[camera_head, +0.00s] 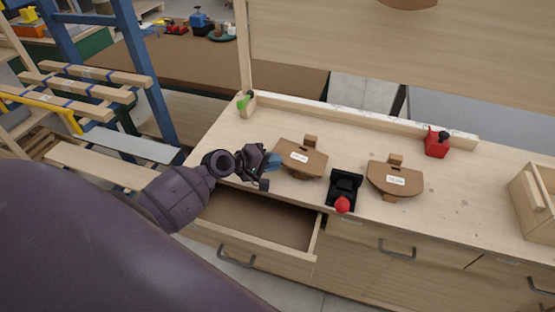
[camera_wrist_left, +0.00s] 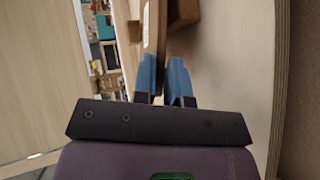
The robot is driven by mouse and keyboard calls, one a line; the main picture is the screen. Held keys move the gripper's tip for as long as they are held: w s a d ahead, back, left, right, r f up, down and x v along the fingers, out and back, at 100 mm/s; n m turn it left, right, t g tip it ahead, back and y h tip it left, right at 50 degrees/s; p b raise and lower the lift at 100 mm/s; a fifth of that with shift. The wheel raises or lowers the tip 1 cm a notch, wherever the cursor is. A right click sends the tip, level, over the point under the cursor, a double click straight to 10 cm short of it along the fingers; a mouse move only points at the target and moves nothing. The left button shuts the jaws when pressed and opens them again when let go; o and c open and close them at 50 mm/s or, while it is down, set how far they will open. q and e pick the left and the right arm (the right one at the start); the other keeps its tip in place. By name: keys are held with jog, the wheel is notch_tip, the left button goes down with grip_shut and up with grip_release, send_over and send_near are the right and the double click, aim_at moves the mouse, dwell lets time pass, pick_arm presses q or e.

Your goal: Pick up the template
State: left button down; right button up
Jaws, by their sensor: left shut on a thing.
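A brown template (camera_head: 302,160) with a white label and a curved lower edge lies at the left of the workbench top, with a small wooden block behind it. In the left wrist view the template (camera_wrist_left: 152,30) shows edge-on, running down between the blue fingers. My left gripper (camera_head: 273,162) is at the template's left end, shut on it; the fingers also show in the left wrist view (camera_wrist_left: 163,68). A similar labelled template (camera_head: 396,181) lies farther right on the bench. My right gripper is not in view.
A black device with a red knob (camera_head: 342,204) stands between the two templates. An open drawer (camera_head: 262,222) sits below my left gripper. A red device (camera_head: 436,143) is at the back right, and a wooden box (camera_head: 535,203) is at the far right.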

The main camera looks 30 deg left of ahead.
pick_arm(q)
jog(key=p+v, duration=0.1)
jog(key=v, duration=1.2)
jog(key=shift+s+a+f+p, duration=0.15)
jog(key=shift+s+f+p, duration=0.1)
jog(key=shift+p, duration=0.05)
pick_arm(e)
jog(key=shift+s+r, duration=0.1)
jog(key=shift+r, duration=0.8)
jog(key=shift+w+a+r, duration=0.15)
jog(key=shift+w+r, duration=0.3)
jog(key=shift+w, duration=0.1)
